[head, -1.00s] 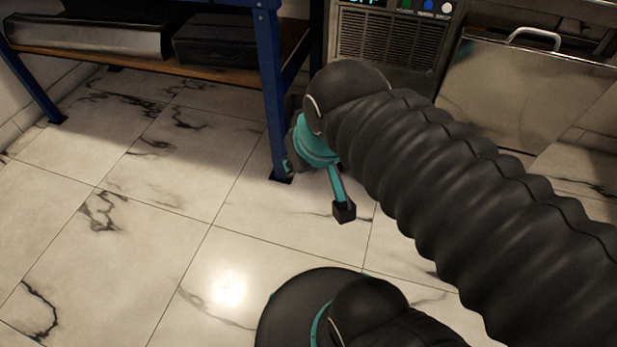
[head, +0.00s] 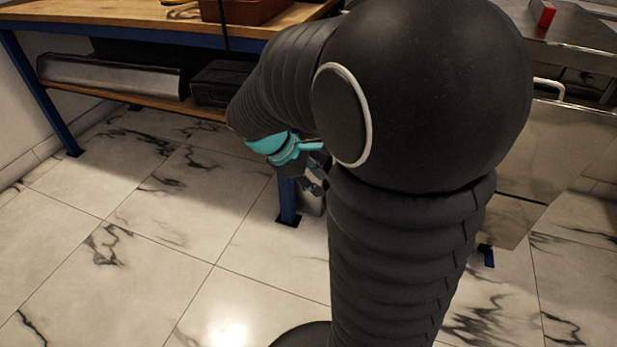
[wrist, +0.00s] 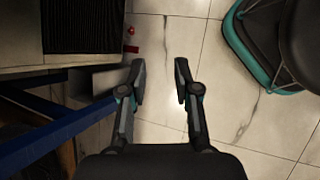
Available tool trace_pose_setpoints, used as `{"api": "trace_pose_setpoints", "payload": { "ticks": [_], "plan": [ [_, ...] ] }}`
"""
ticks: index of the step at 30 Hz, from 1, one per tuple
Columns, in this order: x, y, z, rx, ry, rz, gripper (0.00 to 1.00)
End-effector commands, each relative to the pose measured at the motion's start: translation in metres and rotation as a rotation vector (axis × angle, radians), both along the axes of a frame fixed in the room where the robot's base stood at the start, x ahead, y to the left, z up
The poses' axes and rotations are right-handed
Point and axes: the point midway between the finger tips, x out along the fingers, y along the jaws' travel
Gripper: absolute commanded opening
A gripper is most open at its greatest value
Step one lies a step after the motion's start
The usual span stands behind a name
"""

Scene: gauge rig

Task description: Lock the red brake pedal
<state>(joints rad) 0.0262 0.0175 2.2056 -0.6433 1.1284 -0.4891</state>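A small red part, which looks like the red brake pedal (wrist: 132,48), shows low by the floor in the wrist view, beside the dark cabinet's lower edge. A smaller red spot lies just above it in the picture. My gripper (wrist: 160,82) is open and empty, its two fingers apart over the floor tiles. The red part lies beyond the left fingertip, apart from it. In the head view my gripper (head: 316,178) is partly hidden by my arm, near the blue bench leg. The red pedal is hidden there.
A blue bench leg (head: 288,200) stands close to my gripper and shows at the wrist view's left. A vented cabinet (wrist: 82,28) is at its upper left. A blue pedal-like part (head: 487,256) sits low under the steel cart (head: 515,165). The tiled floor (head: 150,240) is clear.

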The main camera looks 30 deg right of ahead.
Motion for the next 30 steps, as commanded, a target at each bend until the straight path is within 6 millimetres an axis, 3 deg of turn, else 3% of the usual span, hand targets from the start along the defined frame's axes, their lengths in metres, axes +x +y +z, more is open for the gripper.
{"api": "trace_pose_setpoints", "payload": {
  "ticks": [6,17,23,30],
  "plan": [
    [0.038,-0.037,-0.045,-0.137,0.285,0.189,0.31],
    [0.098,-0.088,-0.131,-0.321,0.758,0.504,0.31],
    [0.127,-0.110,-0.192,-0.405,1.025,0.677,0.31],
    [0.151,-0.126,-0.278,-0.497,1.338,0.884,0.31]
  ]
}}
